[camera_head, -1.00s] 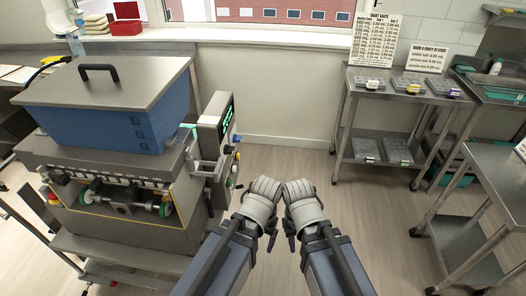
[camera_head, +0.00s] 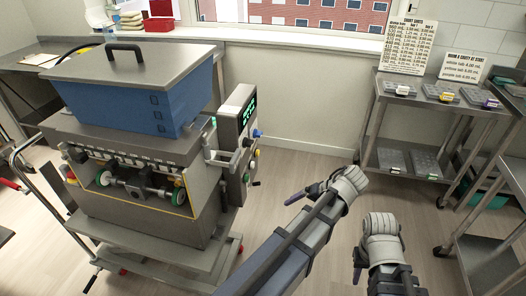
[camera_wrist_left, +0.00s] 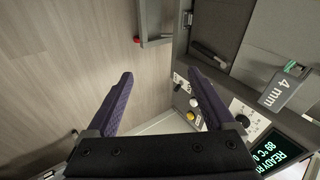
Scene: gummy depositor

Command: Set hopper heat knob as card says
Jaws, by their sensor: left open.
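The depositor's control panel (camera_head: 232,125) stands on the right side of the machine, with a lit green display and several knobs and buttons along its edge. In the left wrist view the display (camera_wrist_left: 280,155) reads "READY" with a temperature of about 89 °C, partly cut off. A round dark knob (camera_wrist_left: 242,119) on a white dial sits beside it; which knob sets hopper heat I cannot tell. My left gripper (camera_head: 303,194) is open and empty, right of the panel and apart from it; its fingers (camera_wrist_left: 160,95) frame floor. My right gripper (camera_head: 360,262) is further right, its jaws unclear.
The blue hopper (camera_head: 130,98) with a grey lid tops the depositor. A chart card (camera_head: 408,46) and a smaller card (camera_head: 463,67) stand on the back-right steel table (camera_head: 440,107) behind several small trays. Open floor lies between the machine and that table.

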